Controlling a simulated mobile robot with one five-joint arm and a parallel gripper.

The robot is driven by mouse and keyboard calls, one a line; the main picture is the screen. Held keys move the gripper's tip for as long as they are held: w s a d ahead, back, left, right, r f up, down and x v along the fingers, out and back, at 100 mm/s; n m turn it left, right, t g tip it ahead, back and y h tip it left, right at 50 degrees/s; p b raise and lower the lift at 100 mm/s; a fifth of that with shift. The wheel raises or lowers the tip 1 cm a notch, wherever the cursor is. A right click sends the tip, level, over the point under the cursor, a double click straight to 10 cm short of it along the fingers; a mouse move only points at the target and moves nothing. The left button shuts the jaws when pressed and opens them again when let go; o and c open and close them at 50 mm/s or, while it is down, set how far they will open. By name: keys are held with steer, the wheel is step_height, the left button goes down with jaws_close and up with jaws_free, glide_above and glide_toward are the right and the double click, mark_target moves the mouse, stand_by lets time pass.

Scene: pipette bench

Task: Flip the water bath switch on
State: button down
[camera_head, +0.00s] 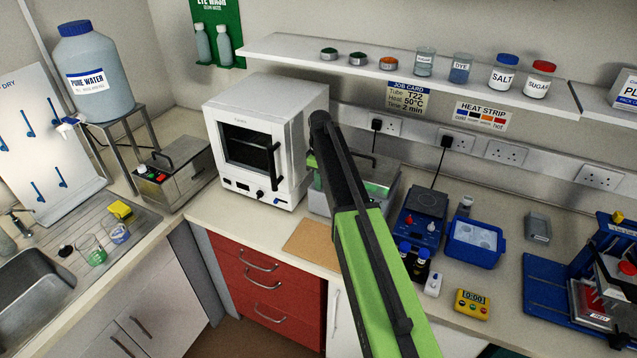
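A steel box with a lid handle (172,172) stands on the left counter, left of the white oven. It has a small display and red and green controls on its front, and looks like a water bath. Another metal-sided tank with green contents (383,190) stands behind my arm, partly hidden; I cannot tell for certain which is the water bath. My green and black arm reaches up across the middle. Its dark end, my gripper (320,122), shows in front of the oven's right side, apart from the steel box. I cannot make out its fingers or anything held.
The white oven (262,142) stands between the two metal units. A steel stand (119,122) with the pure water bottle (88,72) is at the left. A shelf (440,78) with jars overhangs the back counter. A brown board (307,240) lies at the front edge.

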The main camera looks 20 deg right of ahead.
steer(key=shift+w+d, duration=0.25)
steer(key=shift+w, duration=0.45)
steer(key=shift+w+r+p, duration=0.1)
steer(key=shift+r+p, duration=0.15)
steer(key=shift+p, duration=0.25)
step_height(320, 180, up, 14)
steer(key=p, duration=1.3)
steer(key=shift+f, duration=0.25)
steer(key=s+a+f+m+b, duration=0.2)
steer(key=s+f+m+b, duration=0.1)
steer(key=s+f+b, duration=0.4)
steer(key=s+a+f+m+b, duration=0.3)
steer(key=s+f+b, duration=0.4)
steer(key=s, duration=0.5)
steer(key=s+a+f+m+b, duration=0.3)
steer(key=s+f+b, duration=0.4)
steer(key=s, duration=0.3)
steer(key=shift+s+f+m+b, duration=0.2)
steer(key=shift+f+m+b, duration=0.15)
steer(key=shift+f+m, duration=0.2)
